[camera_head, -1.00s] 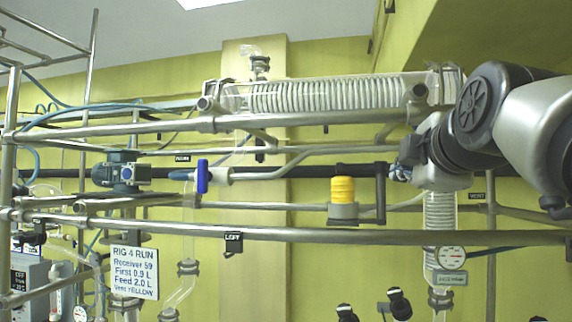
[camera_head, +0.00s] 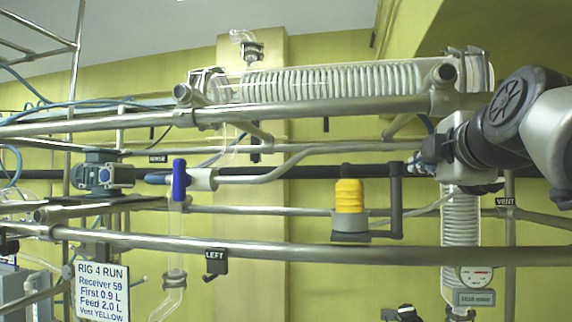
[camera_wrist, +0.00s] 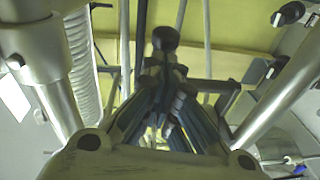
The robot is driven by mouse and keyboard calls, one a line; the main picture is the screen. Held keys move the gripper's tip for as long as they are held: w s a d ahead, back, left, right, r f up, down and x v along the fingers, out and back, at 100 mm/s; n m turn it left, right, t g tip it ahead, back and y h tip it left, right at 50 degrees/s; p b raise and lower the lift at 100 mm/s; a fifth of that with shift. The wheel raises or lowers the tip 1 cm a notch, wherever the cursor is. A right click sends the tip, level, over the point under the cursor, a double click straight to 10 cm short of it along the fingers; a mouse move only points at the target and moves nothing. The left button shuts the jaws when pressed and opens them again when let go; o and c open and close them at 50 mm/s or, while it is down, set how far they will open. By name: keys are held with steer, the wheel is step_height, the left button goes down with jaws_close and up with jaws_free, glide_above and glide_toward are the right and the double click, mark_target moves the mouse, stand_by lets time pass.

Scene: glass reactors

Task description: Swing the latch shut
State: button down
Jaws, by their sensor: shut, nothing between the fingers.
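No part is plainly marked as a latch, and I cannot tell which one it is. A yellow ribbed cap (camera_head: 349,196) sits in a grey cup at the centre right, with a dark upright bar (camera_head: 396,203) just to its right. A blue lever (camera_head: 179,180) stands upright on a pipe fitting at the left. My gripper (camera_head: 420,165) is above and right of the dark bar in the head view. In the wrist view, my gripper (camera_wrist: 165,85) is shut and empty. A dark round knob (camera_wrist: 165,38) shows just beyond its fingertips; whether they touch is unclear.
Steel rails (camera_head: 300,252) cross in front of the rig, below my gripper. A coiled glass condenser (camera_head: 330,82) lies above, and an upright one (camera_head: 460,225) stands at the right.

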steer(key=shift+w+d+f+b, duration=0.15)
steer(key=shift+w+d+b, duration=0.4)
steer(key=shift+b, duration=0.6)
